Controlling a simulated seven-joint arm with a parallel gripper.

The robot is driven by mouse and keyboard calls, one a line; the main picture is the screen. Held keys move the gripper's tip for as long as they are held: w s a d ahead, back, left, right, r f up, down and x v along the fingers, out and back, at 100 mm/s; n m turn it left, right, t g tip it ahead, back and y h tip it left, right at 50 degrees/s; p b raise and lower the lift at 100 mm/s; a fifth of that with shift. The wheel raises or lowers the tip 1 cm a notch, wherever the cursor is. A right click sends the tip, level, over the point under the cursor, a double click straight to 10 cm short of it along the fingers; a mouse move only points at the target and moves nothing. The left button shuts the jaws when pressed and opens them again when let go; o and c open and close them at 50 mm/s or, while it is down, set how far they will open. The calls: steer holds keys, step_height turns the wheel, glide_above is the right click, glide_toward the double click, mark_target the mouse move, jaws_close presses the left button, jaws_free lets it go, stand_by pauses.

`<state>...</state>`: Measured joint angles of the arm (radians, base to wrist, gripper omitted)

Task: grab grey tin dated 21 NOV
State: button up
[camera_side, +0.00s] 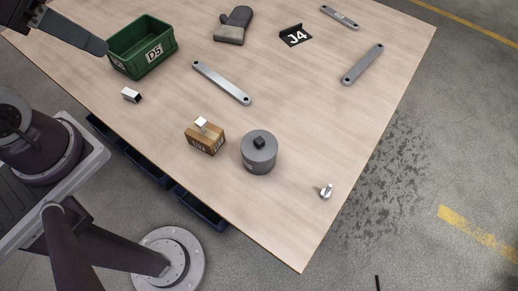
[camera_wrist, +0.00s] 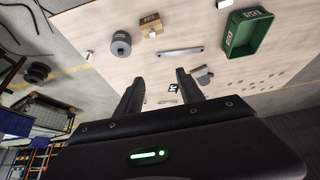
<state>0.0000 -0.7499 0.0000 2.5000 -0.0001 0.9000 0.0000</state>
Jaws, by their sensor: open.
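A round grey tin (camera_side: 258,154) with a dark square knob on its lid stands upright on the table in the side view. A small pale label shows low on its left side, too small to read. The tin also shows in the wrist view (camera_wrist: 121,46), at the upper left. My gripper (camera_wrist: 160,76) is open and empty, with its two dark fingers spread above the table and well apart from the tin.
A wooden box (camera_side: 204,142) with a small metal piece on top stands close left of the tin. A green bin (camera_side: 143,62) marked D5, a dark mitt (camera_side: 233,25), a black J4 sign (camera_side: 295,36) and several metal brackets lie farther back. The tin's right side is clear.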

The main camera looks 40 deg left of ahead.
steer(key=shift+o, duration=0.2)
steer(key=o, duration=1.2)
steer(key=shift+c, duration=0.2)
steer(key=w+d+f+n+g+h, duration=0.3)
steer(key=w+d+f+g+h, duration=0.15)
steer(key=w+f, duration=0.35)
steer(key=w+d+f+n+g+h, duration=0.3)
steer(key=w+d+f+n+g, duration=0.1)
steer(key=w+d+f, duration=0.3)
steer(key=w+d+f+n+h, duration=0.1)
steer(key=f+n, duration=0.1)
steer(key=f, duration=0.3)
steer(key=w+d+f+n+h, duration=0.1)
steer(key=f+n+h, duration=0.1)
steer(key=f, duration=0.3)
steer(key=w+d+f+n+g+h, duration=0.1)
steer(key=f+n+h, duration=0.1)
steer(key=f, duration=0.4)
steer(key=shift+w+d+n, duration=0.15)
steer(key=shift+w+n, duration=0.25)
steer(key=shift+n, duration=0.1)
steer(key=n, duration=0.1)
glide_toward(269, 167)
steer(key=shift+s+d+f+h, duration=0.25)
steer(key=shift+d+f, duration=0.65)
steer(key=shift+f, duration=0.15)
steer(key=shift+x, duration=1.4)
steer(key=shift+c, duration=0.2)
